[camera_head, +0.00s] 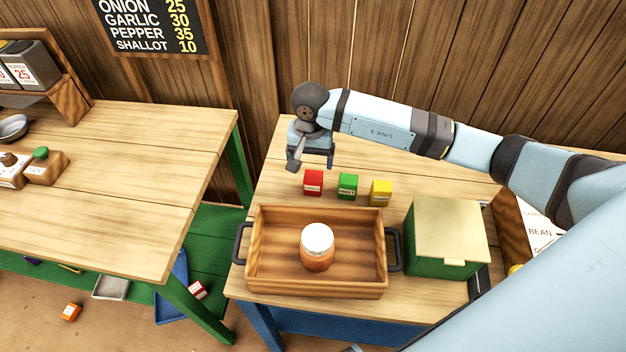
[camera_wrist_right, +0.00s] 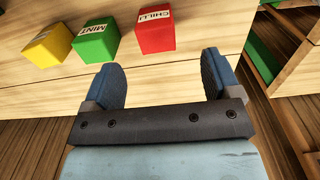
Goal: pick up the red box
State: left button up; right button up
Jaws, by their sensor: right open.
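The red box (camera_head: 313,183) stands on the right-hand table behind the wooden tray, at the left end of a row of three small boxes. It also shows in the right wrist view (camera_wrist_right: 156,33), with a white label reading CHILLI. My right gripper (camera_head: 311,160) is above the back of the table, just behind the red box. In the wrist view its two fingers (camera_wrist_right: 160,85) are spread apart with nothing between them, and the red box lies beyond the fingertips, apart from them. My left gripper is not in view.
A green box (camera_head: 347,187) and a yellow box (camera_head: 381,192) stand right of the red one. In front is a wooden tray (camera_head: 265,285) holding a jar (camera_head: 317,247) with a white lid. A green case (camera_head: 445,240) stands right of the tray. A plank wall rises behind the table.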

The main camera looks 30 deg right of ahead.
aim_at(313, 175)
notch_tip(313, 175, down, 5)
jog(key=shift+r, duration=0.2)
jog(key=shift+d+f+p, duration=0.2)
jog(key=shift+f+p, duration=0.25)
jog(key=shift+f, duration=0.9)
jog(key=shift+d+f+p, duration=0.15)
jog(key=shift+f+p, duration=0.3)
jog(key=shift+f, duration=0.85)
jog(key=c, duration=1)
jog(key=shift+r, duration=0.15)
jog(key=shift+c, duration=0.2)
